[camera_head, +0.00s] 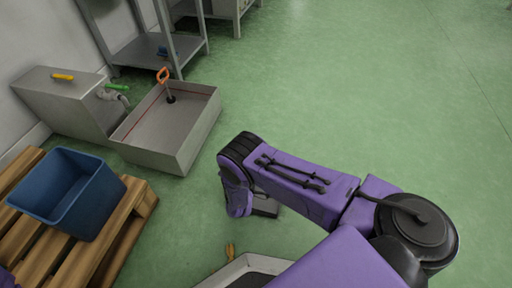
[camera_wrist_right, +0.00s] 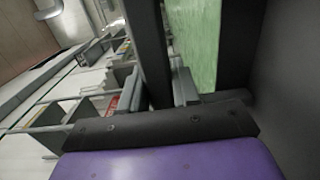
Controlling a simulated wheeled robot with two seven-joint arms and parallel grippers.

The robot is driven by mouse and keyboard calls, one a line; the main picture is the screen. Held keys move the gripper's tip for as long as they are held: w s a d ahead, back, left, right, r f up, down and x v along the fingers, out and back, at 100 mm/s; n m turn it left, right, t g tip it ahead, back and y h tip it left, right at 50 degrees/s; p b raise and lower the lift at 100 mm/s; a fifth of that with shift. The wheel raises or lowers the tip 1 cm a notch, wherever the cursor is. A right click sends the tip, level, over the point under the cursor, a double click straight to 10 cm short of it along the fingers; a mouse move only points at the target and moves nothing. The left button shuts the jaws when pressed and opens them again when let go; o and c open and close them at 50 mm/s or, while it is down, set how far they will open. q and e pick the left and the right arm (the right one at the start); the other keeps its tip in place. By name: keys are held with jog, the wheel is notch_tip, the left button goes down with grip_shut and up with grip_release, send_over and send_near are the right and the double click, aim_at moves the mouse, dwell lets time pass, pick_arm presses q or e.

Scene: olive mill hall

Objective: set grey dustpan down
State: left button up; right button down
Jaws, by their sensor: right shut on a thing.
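My right arm reaches in from the lower right in the head view, its wrist bent down over the green floor. My right gripper (camera_wrist_right: 158,88) is mostly hidden behind the wrist in the head view. In the wrist view its grey fingers are shut on a dark grey bar, which I take to be part of the grey dustpan (camera_wrist_right: 148,45). A small grey piece (camera_head: 266,206) shows under the arm in the head view; I cannot tell whether it is dustpan or gripper. The dustpan's full shape is hidden. My left gripper is not in view.
A blue bin (camera_head: 68,190) stands on a wooden pallet (camera_head: 128,222) at left. Behind are a steel basin (camera_head: 188,150) with an orange-handled tool (camera_head: 164,78) and a metal rack (camera_head: 147,50). A pale-rimmed tray-like thing (camera_head: 226,270) lies at the bottom. Open floor spreads right.

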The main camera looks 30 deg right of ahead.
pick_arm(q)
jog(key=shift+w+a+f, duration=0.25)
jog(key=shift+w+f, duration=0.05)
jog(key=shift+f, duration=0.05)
pick_arm(e)
jog(key=shift+f, duration=0.5)
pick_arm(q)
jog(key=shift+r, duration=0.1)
pick_arm(e)
jog(key=shift+r, duration=0.15)
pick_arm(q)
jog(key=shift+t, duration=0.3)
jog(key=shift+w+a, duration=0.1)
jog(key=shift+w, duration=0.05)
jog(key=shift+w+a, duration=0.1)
pick_arm(e)
jog(key=c, duration=0.8)
grip_release()
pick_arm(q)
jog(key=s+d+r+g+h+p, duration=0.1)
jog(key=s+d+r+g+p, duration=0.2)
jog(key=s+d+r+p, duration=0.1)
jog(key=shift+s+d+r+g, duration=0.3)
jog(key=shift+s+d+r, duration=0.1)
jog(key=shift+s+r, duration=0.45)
pick_arm(e)
jog(key=v, duration=1.2)
